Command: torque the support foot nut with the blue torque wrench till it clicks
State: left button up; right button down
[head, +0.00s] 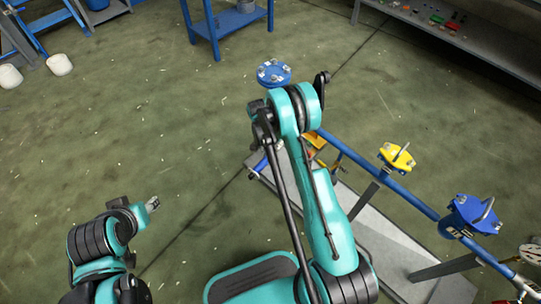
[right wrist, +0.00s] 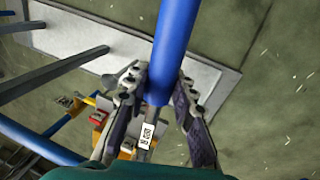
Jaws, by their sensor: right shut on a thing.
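In the right wrist view, my right gripper (right wrist: 160,88) has its two fingers on either side of a blue cylindrical bar, which I take to be the blue torque wrench (right wrist: 176,45). A thin silver part with a white label (right wrist: 147,136) shows below it, between the fingers. In the head view the right gripper is hidden behind my own arm. My left gripper (head: 152,203) is over bare floor at the lower left, away from the rig; its finger opening is too small to judge. I cannot make out the support foot nut.
A blue pipe (head: 415,203) with a yellow flange (head: 397,155) and a blue flange (head: 470,215) runs above a pale base plate (head: 400,258). Another blue flange (head: 273,73) stands beyond my right arm. A grey bench (head: 440,38) is at the upper right. The left floor is largely clear.

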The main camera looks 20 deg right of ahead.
jog(key=s+d+n+t, duration=0.1)
jog(key=s+d+n, duration=0.3)
jog(key=d+n, duration=0.2)
jog(key=s+d+n+t+h, duration=0.1)
jog(key=s+d+n, duration=0.4)
jog(key=d, duration=0.4)
jog(key=shift+n, duration=0.8)
jog(key=shift+f, duration=0.1)
jog(key=shift+a+m, duration=1)
jog(key=shift+a, duration=0.5)
jog(key=shift+w, duration=0.1)
jog(key=shift+w+a+m+g, duration=0.2)
jog(key=shift+a+m, duration=0.35)
jog(key=shift+a, duration=0.2)
jog(key=shift+w+a+m+g, duration=0.1)
jog(key=shift+w+a+m, duration=0.1)
jog(key=shift+a+m, duration=0.45)
